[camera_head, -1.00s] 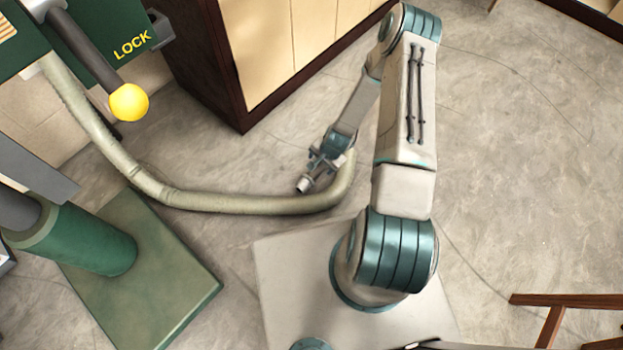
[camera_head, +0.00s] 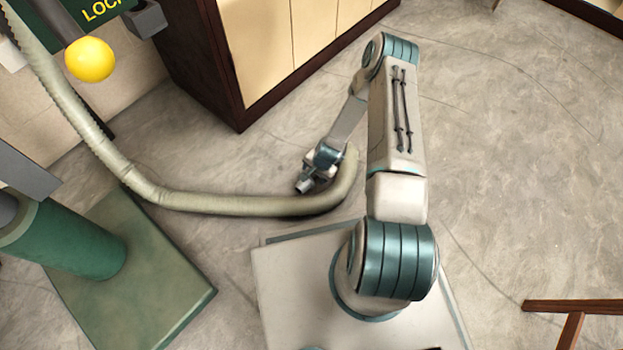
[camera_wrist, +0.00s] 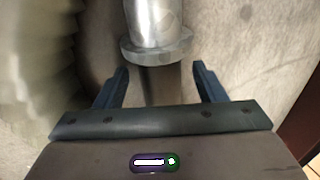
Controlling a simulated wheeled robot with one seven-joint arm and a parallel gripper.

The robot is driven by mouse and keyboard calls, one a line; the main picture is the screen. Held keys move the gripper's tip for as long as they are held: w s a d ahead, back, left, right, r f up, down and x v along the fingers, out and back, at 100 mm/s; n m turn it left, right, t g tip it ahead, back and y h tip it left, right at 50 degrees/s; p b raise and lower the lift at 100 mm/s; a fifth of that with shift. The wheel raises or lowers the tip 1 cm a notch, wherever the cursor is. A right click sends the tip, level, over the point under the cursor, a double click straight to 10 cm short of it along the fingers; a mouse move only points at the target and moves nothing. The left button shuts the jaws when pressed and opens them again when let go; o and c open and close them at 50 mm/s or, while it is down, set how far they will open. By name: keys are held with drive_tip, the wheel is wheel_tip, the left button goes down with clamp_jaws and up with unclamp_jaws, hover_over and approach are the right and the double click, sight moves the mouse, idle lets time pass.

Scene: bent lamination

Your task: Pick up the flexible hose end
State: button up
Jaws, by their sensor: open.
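The beige flexible hose (camera_head: 235,204) hangs from the upper left, runs along the floor and curves up beside my gripper (camera_head: 316,172) in the head view. In the wrist view, a grey metal cylinder with a flange (camera_wrist: 157,45), apparently the hose end fitting, lies just ahead of my gripper (camera_wrist: 160,70). Its flange is centred near the fingertips, with a finger on either side. My gripper is open, and no grip on the fitting shows. The ribbed hose also shows blurred at the left of the wrist view (camera_wrist: 38,65). The head view is too small to show the fingers clearly.
A green pedestal (camera_head: 75,242) on a green plate stands at the left. A yellow knob (camera_head: 90,60) and green panel are at the upper left. A cream cabinet (camera_head: 262,50) stands behind. A wooden frame (camera_head: 572,306) is at the lower right.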

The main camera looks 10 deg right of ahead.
drive_tip(key=c, duration=1)
drive_tip(key=shift+r+p, duration=0.55)
drive_tip(key=shift+r, duration=0.05)
wheel_tip(320, 180, up, 4)
drive_tip(key=shift+f+p, duration=0.2)
drive_tip(key=shift+p, duration=0.95)
drive_tip(key=w+d+r+p, duration=0.3)
drive_tip(key=w+d+r, duration=0.3)
drive_tip(key=d, duration=0.3)
drive_tip(key=shift+w+d+p, duration=0.35)
